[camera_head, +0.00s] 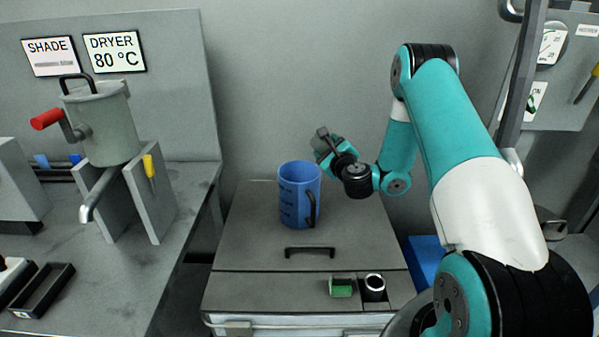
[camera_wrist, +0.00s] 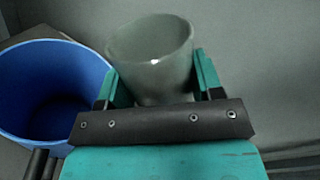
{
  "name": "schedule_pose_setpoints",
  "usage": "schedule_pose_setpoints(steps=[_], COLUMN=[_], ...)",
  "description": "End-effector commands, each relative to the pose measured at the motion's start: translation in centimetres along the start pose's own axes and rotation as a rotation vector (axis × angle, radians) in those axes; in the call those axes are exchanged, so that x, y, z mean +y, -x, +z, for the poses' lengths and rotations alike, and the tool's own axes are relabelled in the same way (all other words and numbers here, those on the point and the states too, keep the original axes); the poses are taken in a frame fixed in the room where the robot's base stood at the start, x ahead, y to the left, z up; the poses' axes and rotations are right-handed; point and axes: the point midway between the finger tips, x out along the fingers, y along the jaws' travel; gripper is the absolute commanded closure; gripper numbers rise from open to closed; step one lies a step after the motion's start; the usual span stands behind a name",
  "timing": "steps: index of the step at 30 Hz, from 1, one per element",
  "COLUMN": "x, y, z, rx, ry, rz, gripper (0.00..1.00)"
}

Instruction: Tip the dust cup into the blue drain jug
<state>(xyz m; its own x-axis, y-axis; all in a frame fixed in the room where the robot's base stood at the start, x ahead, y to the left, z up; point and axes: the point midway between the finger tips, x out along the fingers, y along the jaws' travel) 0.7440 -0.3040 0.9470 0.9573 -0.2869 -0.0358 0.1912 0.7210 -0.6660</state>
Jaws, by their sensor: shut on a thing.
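The blue drain jug (camera_head: 293,198) stands upright on the grey cabinet top, its dark handle towards the front right. In the wrist view the open jug (camera_wrist: 45,90) is at the left, and I look down into its blue inside. My gripper (camera_wrist: 157,82) is shut on the dust cup (camera_wrist: 150,52), a smoky grey, see-through cup between its two teal fingers. The cup is to the right of the jug's rim in that view. In the head view my gripper (camera_head: 324,148) is above and right of the jug; the cup is hard to make out there.
The grey cabinet (camera_head: 250,250) has a black handle (camera_head: 310,252), a green block (camera_head: 341,288) and a dark round holder (camera_head: 374,288) at its front. On the left bench stands a hopper (camera_head: 105,130) with a red-handled crank and spout. A wall is behind.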

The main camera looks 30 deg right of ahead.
Motion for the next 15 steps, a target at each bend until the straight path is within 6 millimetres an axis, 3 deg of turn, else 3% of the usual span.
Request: schedule_pose_setpoints(steps=[15], x=[-0.13], y=[0.01], z=[0.26], rx=[0.008], ry=[0.165], rz=[-0.001], gripper=[0.65])
